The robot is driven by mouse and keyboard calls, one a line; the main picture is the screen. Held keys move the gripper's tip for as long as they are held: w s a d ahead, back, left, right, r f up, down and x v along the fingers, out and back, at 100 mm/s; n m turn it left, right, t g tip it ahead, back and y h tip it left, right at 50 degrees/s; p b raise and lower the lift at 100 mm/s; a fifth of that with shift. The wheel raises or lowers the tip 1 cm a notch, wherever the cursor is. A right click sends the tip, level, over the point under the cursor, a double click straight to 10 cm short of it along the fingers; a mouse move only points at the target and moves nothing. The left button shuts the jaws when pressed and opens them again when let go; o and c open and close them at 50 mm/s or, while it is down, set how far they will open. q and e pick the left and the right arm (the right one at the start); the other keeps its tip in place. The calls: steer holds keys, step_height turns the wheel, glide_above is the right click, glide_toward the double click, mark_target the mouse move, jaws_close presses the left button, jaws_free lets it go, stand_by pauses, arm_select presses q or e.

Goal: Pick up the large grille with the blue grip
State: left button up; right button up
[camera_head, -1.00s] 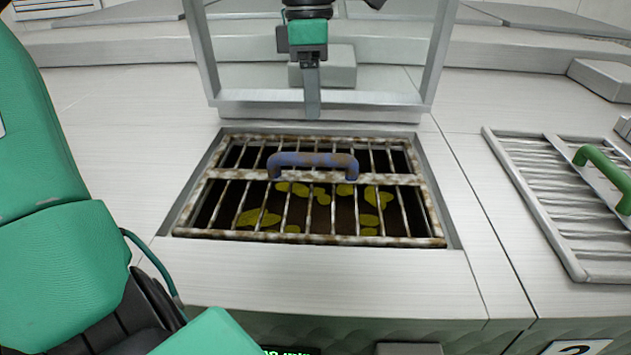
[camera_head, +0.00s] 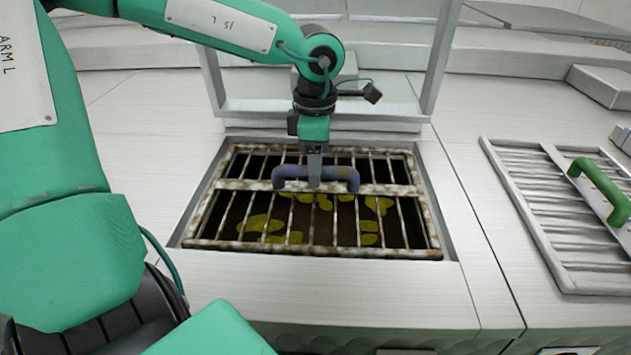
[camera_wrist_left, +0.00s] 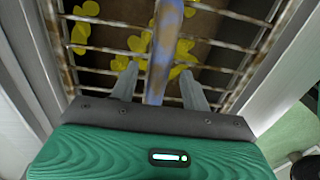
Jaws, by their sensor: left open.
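The large grille (camera_head: 215,244) is a rusty, worn metal frame with bars. It lies in a rectangular opening in the pale counter. Its blue, rust-spotted grip (camera_head: 290,173) arches up at the middle. In the left wrist view the grip (camera_wrist_left: 166,40) runs up between the two fingers. My left gripper (camera_head: 315,180) comes from above, with its fingers down at the grip's middle. In the left wrist view the left gripper (camera_wrist_left: 160,85) is open, one finger on each side of the grip, with gaps visible. My right gripper is not in view.
A second, clean metal grille (camera_head: 530,200) with a green grip (camera_head: 600,190) lies on the counter at right. An upright clear-panelled frame (camera_head: 440,60) stands behind the opening. Yellow-green patches (camera_head: 260,223) show below the bars. A grey block (camera_head: 600,85) sits at the back right.

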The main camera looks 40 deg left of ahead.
arm_select(q)
steer(key=shift+w+f+p, duration=0.1)
steer(key=shift+f+p, duration=0.2)
steer(key=shift+f, duration=1.05)
jaws_close()
steer(key=shift+r, duration=0.1)
stand_by(0.3)
